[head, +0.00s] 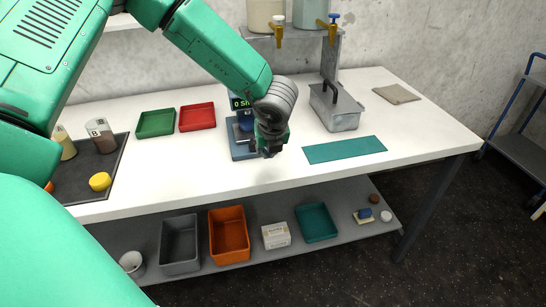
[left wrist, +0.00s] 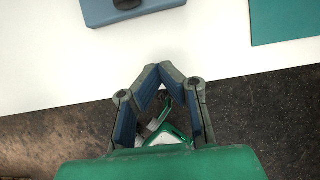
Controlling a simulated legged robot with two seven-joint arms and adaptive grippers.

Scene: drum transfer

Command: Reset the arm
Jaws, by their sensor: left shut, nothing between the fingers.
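My left arm reaches in from the left in the head view, and my left gripper (head: 269,150) points down over the white table (head: 420,115), in front of a blue-grey scale (head: 238,152). In the left wrist view the left gripper (left wrist: 166,68) has its blue-padded fingertips together, with nothing between them. That view looks down past the table's front edge to the dark floor. The scale (left wrist: 125,8) shows at the top of the wrist view, apart from the fingers. My right gripper is in neither view.
A teal mat (head: 345,149) lies to the right of the gripper. A grey metal container (head: 336,108) stands behind it. Green (head: 155,123) and red (head: 197,117) trays sit to the left. A dark tray (head: 78,178) holds jars. Bins, including an orange one (head: 229,234), fill the lower shelf.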

